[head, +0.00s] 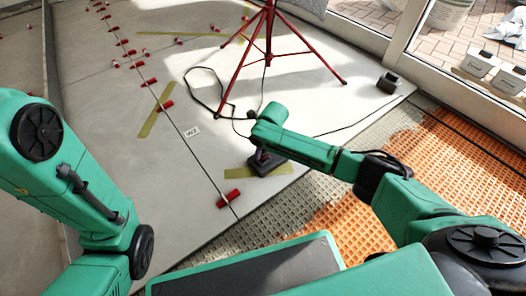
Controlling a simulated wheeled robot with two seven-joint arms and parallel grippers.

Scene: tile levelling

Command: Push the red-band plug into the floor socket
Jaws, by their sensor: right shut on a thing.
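My right gripper (263,152) points down at the floor, partly covered by my right wrist. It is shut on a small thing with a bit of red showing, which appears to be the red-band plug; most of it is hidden. Directly below is a low dark block (262,167) on the grey floor beside yellow tape, which looks like the floor socket. The gripper is at or just over this block; I cannot tell whether the plug is in it. My left arm shows at the left, but its gripper is out of view.
A red tripod (268,58) stands behind, with a black cable (198,92) looped beside its foot. Red levelling clips (229,198) line the tile joint. A dark box (388,83) sits at the right edge of the tiles. Orange matting (345,228) lies in front.

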